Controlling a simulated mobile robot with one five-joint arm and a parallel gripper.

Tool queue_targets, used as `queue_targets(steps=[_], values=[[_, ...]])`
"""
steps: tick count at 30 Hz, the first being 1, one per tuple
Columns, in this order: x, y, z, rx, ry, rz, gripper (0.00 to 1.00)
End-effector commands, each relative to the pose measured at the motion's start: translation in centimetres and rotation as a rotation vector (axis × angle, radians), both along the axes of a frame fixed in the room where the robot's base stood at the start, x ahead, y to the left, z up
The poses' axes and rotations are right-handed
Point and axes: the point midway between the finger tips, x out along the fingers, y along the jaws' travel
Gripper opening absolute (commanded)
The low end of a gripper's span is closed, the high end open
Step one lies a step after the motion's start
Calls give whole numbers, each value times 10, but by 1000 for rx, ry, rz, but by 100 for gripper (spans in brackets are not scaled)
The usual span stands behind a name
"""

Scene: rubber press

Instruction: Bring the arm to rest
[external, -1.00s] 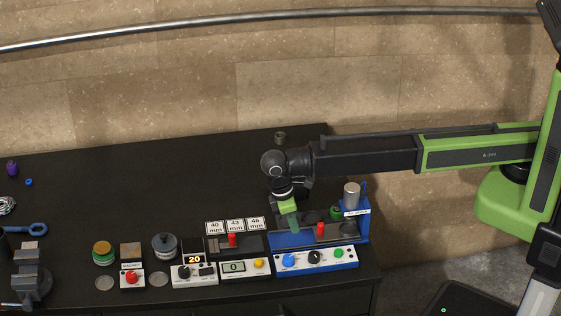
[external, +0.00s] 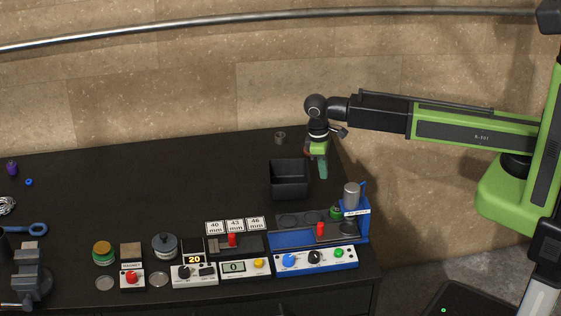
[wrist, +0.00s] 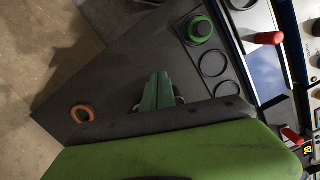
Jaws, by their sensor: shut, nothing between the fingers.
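My gripper (external: 322,170) hangs below the wrist, fingers pointing down, above the right side of the black table, just right of a black bin (external: 290,180). Its green fingers are shut together with nothing between them, as the wrist view also shows (wrist: 157,92). My arm reaches in from the right. The blue press (external: 345,232) stands in front of and below the gripper, with a metal cylinder at its right end.
An orange ring (wrist: 82,113) lies near the table edge. A green round part (wrist: 200,29) sits by empty round recesses. Red-handled devices and a control panel (external: 315,259) line the front. The table's back middle is clear.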

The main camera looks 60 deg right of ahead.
Motion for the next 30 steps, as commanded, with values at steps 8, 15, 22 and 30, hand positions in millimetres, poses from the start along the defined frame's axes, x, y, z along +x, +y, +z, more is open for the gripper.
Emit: queue_targets(steps=[8,15,22,30], values=[[-52,-209,-29,27,-96,-336,0],[-70,-258,-32,30,-126,-429,0],[-68,-257,-31,29,-127,-427,0],[-68,-256,-31,29,-126,-426,0]])
